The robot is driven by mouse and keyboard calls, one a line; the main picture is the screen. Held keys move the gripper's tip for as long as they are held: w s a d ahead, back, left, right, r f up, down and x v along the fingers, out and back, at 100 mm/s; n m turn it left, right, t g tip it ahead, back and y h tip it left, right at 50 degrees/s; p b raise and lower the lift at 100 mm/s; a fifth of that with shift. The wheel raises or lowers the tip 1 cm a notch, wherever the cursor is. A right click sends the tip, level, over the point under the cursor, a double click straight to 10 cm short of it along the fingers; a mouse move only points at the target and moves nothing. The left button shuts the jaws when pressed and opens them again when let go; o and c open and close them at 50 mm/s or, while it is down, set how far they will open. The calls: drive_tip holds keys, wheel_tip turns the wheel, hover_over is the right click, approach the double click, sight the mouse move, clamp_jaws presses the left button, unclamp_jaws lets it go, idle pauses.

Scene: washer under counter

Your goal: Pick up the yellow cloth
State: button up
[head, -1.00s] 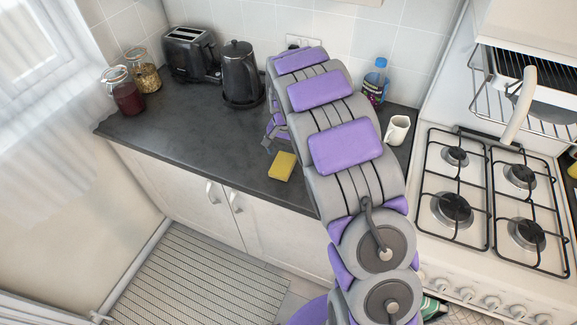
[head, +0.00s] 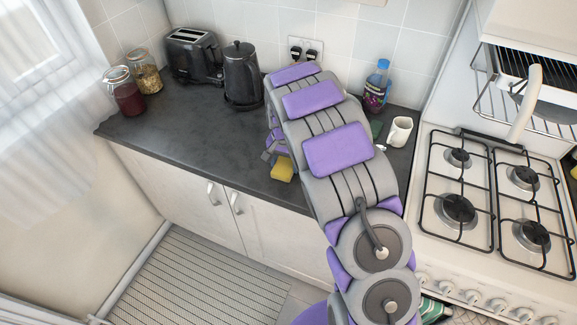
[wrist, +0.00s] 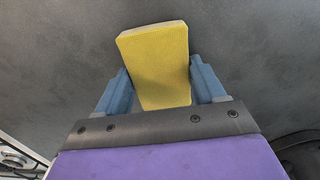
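The yellow cloth (head: 282,170) looks like a flat yellow sponge and lies near the front edge of the dark countertop. My gripper (head: 275,149) is down at it, mostly hidden behind my own arm, and covers part of it. In the wrist view the yellow cloth (wrist: 157,62) sits between the two blue fingers of my gripper (wrist: 162,84). The fingers stand apart, one on each side, with a narrow gap at the left. Whether either finger touches the cloth is hard to tell.
A gas stove (head: 480,264) is at the right. The counter left of the cloth is clear.

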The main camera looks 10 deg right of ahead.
sight(285, 164)
drive_tip(key=c, duration=0.5)
drive_tip(key=shift+d, duration=0.25)
drive_tip(key=shift+r, duration=0.5)
drive_tip(key=r, duration=0.1)
drive_tip(key=r+p, duration=0.1)
drive_tip(key=r, duration=0.1)
drive_tip(key=shift+a, duration=0.2)
drive_tip(key=s+a+p, duration=0.1)
drive_tip(key=s, duration=0.4)
drive_tip(key=s+a, duration=0.1)
drive_tip(key=s, duration=0.4)
drive_tip(key=s+a+r+p, duration=0.1)
drive_tip(key=s, duration=0.4)
drive_tip(key=shift+s+a+p, duration=0.3)
drive_tip(key=shift+s+a, duration=0.05)
